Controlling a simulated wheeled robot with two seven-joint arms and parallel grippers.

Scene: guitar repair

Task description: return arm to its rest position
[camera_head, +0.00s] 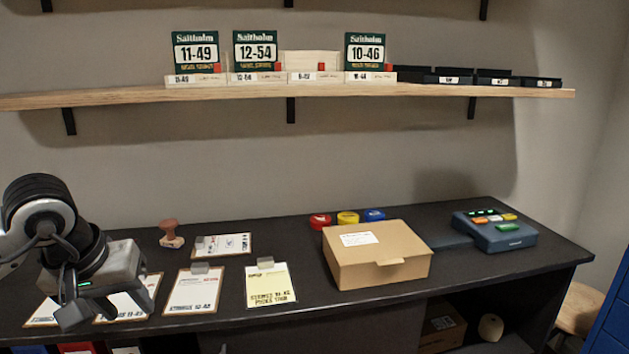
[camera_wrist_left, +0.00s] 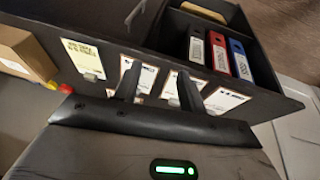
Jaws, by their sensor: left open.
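My left arm (camera_head: 45,225) comes in from the left edge in the head view. Its gripper (camera_head: 98,306) hangs over the left end of the dark workbench (camera_head: 345,310), above clipboards with paper sheets. The gripper is open, with nothing between its fingers. In the left wrist view the two dark fingers (camera_wrist_left: 158,86) stand apart, with clipboards beyond them. The arm hides part of the clipboards at the far left. My right arm and gripper are not in view.
A cardboard box (camera_head: 378,262) sits mid-bench, with red, yellow and blue rolls (camera_head: 347,218) behind it. A blue device (camera_head: 495,232) is at the right. A stamp (camera_head: 171,234) stands near the wall. A wooden shelf (camera_head: 290,92) runs above. Binders (camera_wrist_left: 218,54) stand below the bench top.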

